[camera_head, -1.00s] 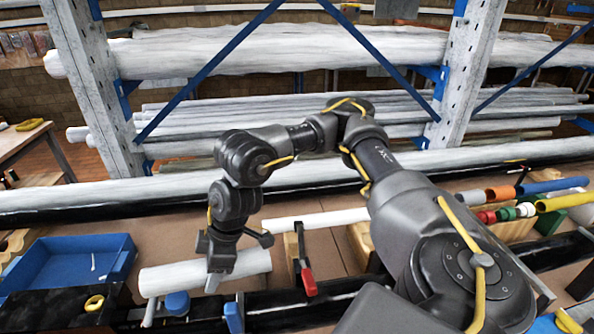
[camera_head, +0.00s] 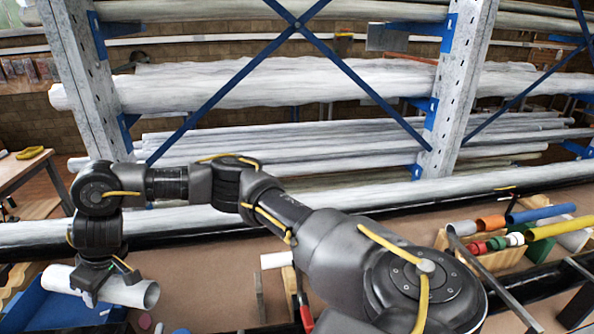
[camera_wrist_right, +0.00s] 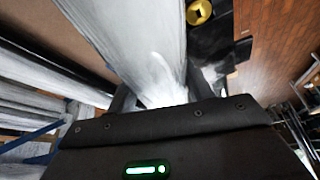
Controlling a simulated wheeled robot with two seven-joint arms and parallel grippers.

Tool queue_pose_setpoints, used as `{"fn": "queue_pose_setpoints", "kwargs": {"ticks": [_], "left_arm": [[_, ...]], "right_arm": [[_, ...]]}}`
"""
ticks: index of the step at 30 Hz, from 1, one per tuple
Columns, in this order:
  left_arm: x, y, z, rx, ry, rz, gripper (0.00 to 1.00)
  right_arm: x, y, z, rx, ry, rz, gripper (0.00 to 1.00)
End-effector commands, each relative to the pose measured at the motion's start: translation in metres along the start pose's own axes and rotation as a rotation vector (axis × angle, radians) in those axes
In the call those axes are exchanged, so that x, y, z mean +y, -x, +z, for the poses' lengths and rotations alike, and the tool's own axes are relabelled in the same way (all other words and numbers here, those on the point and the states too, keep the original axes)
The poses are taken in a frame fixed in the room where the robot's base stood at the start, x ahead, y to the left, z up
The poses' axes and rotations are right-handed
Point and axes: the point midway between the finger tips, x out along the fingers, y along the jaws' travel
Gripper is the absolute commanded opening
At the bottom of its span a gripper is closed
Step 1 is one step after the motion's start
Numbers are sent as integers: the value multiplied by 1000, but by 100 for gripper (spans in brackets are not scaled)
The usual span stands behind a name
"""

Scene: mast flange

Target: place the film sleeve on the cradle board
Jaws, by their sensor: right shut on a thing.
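The film sleeve, a short white roll (camera_head: 138,293), is in my right gripper (camera_head: 92,284) at the lower left of the head view. The gripper grips it around its middle from above, and the sleeve's open right end faces right. In the right wrist view the sleeve (camera_wrist_right: 150,45) runs up from between the jaws. A tan wooden board with scalloped notches (camera_head: 14,282), which looks like the cradle board, shows at the far left, partly cut off by the picture edge. My left gripper is not in view.
The blue tray (camera_head: 38,312) lies under the sleeve. A wooden holder (camera_head: 497,258) with coloured tubes stands at the right. A long white pipe (camera_head: 440,192) crosses behind the bench, before the rack of white rolls (camera_head: 270,82).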

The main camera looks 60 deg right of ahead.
Motion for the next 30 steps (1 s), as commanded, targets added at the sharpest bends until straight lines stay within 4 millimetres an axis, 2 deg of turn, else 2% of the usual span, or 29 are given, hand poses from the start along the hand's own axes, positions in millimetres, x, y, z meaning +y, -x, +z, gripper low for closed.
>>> {"fn": "queue_pose_setpoints", "kwargs": {"ticks": [1, 3, 6, 8, 9, 12, 21, 23, 25, 30], "left_arm": [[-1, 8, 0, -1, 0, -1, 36], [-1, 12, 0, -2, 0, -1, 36], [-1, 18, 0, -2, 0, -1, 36], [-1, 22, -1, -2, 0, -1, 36], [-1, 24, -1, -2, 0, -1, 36], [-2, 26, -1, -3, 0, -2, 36], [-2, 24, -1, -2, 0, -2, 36], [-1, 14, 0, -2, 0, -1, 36], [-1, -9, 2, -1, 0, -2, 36], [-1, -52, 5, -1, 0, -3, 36]], "right_arm": [[10, 1, -16, -3, -67, 27, 29], [26, -4, -30, -4, -155, 63, 29], [52, -12, -41, -6, -280, 114, 29], [70, -20, -42, -8, -364, 147, 29], [85, -26, -39, -11, -426, 173, 29], [112, -40, -26, -10, -536, 216, 29], [154, -64, 11, -7, -683, 280, 29], [170, -80, 34, -10, -732, 304, 29], [182, -104, 55, -6, -771, 320, 29], [192, -140, 77, 0, -794, 332, 29]]}}
